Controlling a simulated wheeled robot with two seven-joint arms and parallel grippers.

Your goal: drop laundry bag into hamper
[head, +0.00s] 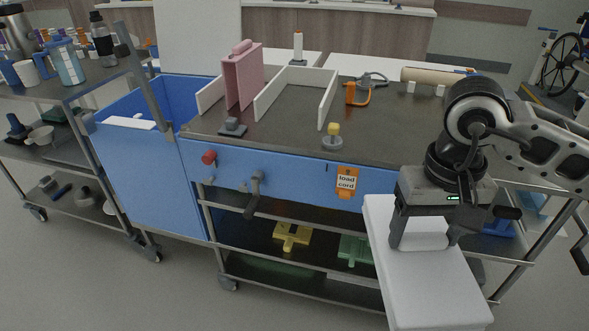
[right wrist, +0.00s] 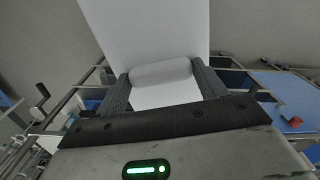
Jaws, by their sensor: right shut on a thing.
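My right gripper (head: 424,238) is shut on the rounded handle of a white, slab-like laundry bag (head: 430,285). The bag hangs in front of the cart's right part, with its lower end towards the bottom of the head view. In the right wrist view the handle lies between both fingers (right wrist: 160,85) and the white bag (right wrist: 150,30) extends beyond them. The blue open-topped hamper (head: 150,185) stands at the left end of the cart, well left of the gripper. Its floor is hidden. My left gripper is not in view.
A dark cart top (head: 390,130) carries a pink handled case (head: 243,78), white dividers (head: 328,95), an orange clamp (head: 357,94) and a yellow-topped knob (head: 333,135). A grey post (head: 143,80) rises by the hamper. A crowded shelf cart (head: 75,90) stands at left.

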